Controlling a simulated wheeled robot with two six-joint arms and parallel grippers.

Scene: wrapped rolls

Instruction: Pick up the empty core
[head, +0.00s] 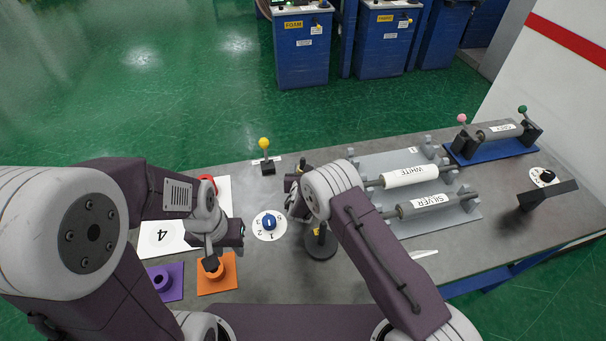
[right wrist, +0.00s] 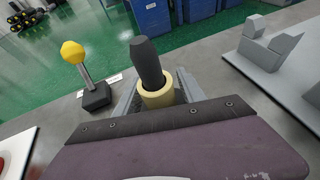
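The empty core shows in the right wrist view as a short tan tube (right wrist: 158,95) around a dark post (right wrist: 149,62) that sticks out above it. My right gripper (right wrist: 158,84) has one grey finger on each side of the tube; whether the fingers press on it is not clear. In the head view my right gripper (head: 298,200) is above a round black stand base (head: 320,248), and my own arm hides most of the post and core. My left gripper (head: 211,262) hangs by the orange holder (head: 226,279); its finger opening does not show clearly.
A grey rack (head: 385,160) holds the WHITE roll (head: 408,176) and SILVER roll (head: 432,202). A yellow-knobbed lever (head: 264,145), dial (head: 268,224) and purple holder (head: 165,281) are on the left half of the table.

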